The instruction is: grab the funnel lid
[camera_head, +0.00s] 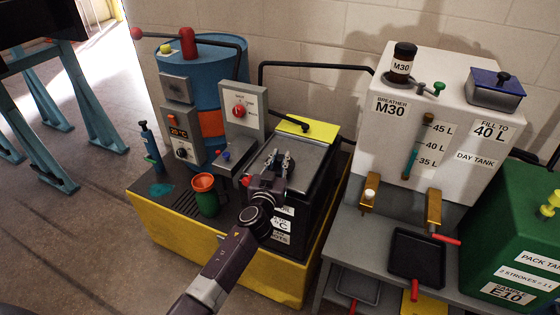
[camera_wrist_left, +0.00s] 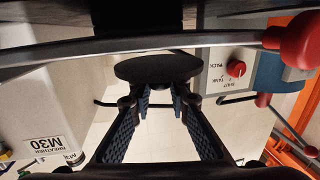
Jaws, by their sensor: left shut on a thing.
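My left gripper (camera_head: 277,162) is over the dark box with the grey top, its arm coming up from the bottom of the head view. In the left wrist view its two ribbed fingers (camera_wrist_left: 160,98) are closed in on a dark round disc-shaped lid (camera_wrist_left: 158,67), which sits at their tips. The part between the fingertips is partly hidden, and the disc cannot be made out in the head view. I cannot confirm from its look that it is the funnel lid. A blue square lid with a black knob (camera_head: 496,80) is on the white tank's filler. My right gripper is not in view.
The white day tank (camera_head: 440,150) stands to the right, the blue drum (camera_head: 215,75) to the left. An orange-rimmed green container (camera_head: 205,195) is left of the gripper. Black pipes and a red-knobbed lever (camera_head: 137,34) are behind.

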